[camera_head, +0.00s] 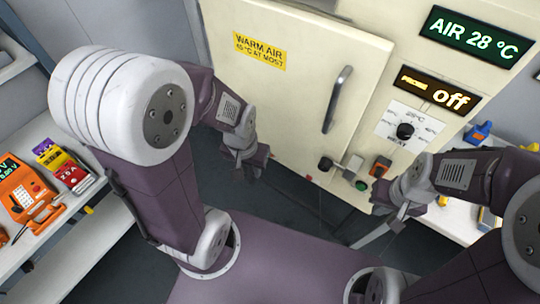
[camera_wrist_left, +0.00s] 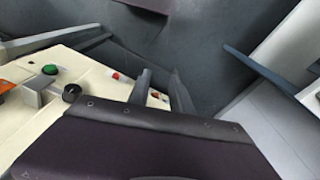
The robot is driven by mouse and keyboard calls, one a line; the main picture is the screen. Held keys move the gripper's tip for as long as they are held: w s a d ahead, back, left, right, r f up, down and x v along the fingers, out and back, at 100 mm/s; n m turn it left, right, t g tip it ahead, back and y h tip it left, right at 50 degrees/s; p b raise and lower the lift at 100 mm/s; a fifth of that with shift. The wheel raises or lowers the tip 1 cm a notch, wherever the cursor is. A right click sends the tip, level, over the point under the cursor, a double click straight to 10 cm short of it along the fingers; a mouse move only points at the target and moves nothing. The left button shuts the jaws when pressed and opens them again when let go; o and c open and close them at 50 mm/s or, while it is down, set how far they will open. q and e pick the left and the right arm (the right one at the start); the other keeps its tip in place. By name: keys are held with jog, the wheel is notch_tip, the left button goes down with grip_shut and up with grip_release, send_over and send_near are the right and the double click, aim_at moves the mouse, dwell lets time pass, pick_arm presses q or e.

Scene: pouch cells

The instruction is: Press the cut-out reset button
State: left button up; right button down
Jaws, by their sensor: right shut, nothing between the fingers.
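The cabinet (camera_head: 290,75) carries a small group of controls at its lower front edge: a black knob (camera_head: 325,163), a grey lever-like part (camera_head: 352,167), an orange switch (camera_head: 380,167) and a green button (camera_head: 361,185). I cannot tell which is the cut-out reset button. The left wrist view shows a green button (camera_wrist_left: 49,69), a black knob (camera_wrist_left: 71,93) and a small red part (camera_wrist_left: 115,76). My left gripper (camera_head: 250,163) hangs before the door, left of the controls; its opening is unclear. My right gripper (camera_head: 398,222) is shut and empty, below and right of the controls.
The closed door has a vertical handle (camera_head: 337,99) and a yellow warm-air label (camera_head: 260,47). Displays read AIR 28 °C (camera_head: 478,37) and PROBE off (camera_head: 437,91), above a dial (camera_head: 405,130). A shelf with an orange meter (camera_head: 28,192) stands at left.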

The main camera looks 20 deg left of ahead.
pick_arm(q)
grip_shut()
dwell(1.5)
